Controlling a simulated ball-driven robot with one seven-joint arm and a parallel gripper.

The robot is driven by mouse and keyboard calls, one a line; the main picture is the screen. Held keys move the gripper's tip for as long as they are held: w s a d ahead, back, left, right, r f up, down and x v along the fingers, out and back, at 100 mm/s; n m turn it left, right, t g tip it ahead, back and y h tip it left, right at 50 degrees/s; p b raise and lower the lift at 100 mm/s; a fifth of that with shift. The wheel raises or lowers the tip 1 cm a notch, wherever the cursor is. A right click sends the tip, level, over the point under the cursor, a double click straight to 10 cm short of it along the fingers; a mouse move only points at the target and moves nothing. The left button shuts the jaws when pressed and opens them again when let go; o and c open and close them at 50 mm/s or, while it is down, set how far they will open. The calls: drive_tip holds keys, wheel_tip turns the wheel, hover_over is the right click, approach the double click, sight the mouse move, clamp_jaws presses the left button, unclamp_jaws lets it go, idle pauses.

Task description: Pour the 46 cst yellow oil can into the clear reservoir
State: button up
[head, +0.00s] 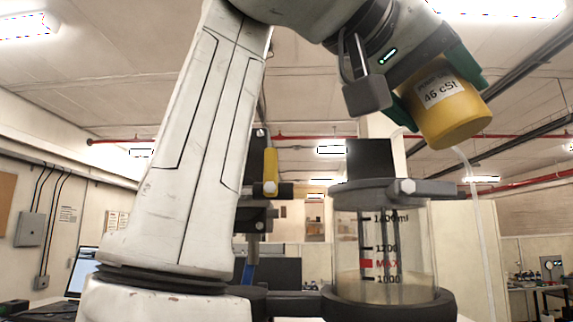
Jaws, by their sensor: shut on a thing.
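The yellow oil can (452,116) carries a white label that reads "46 cSt". It is tilted and held high, above and to the right of the clear reservoir. My gripper (420,97) is shut on the can, with dark green pads against its sides. The clear reservoir (405,235) stands upright below, with printed marks at 1400 ml, 1200 and 1000 and a red MAX mark. Pale yellowish liquid shows low in it, near the 1000 mark. A grey ring and clamp (400,188) sit at its top. The can's mouth is hidden, and I cannot see any stream clearly.
A small yellow cylinder-shaped part (270,166) is mounted left of the reservoir. A pale tube (478,205) hangs to the reservoir's right. A laptop (84,270) is at the far left.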

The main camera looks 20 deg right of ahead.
drive_tip(key=shift+s+r+n+h, duration=0.1)
drive_tip(key=shift+s+n+h, duration=0.3)
drive_tip(key=shift+n, duration=0.2)
idle(0.5)
drive_tip(key=shift+s+d+n+g+h+b, duration=0.2)
drive_tip(key=shift+n+h+b, duration=0.2)
drive_tip(key=shift+n, duration=0.15)
drive_tip(key=shift+s+d+n+g+h+b, duration=0.15)
drive_tip(key=shift+n+h+b, duration=0.1)
drive_tip(key=shift+n+h, duration=0.25)
idle(5.8)
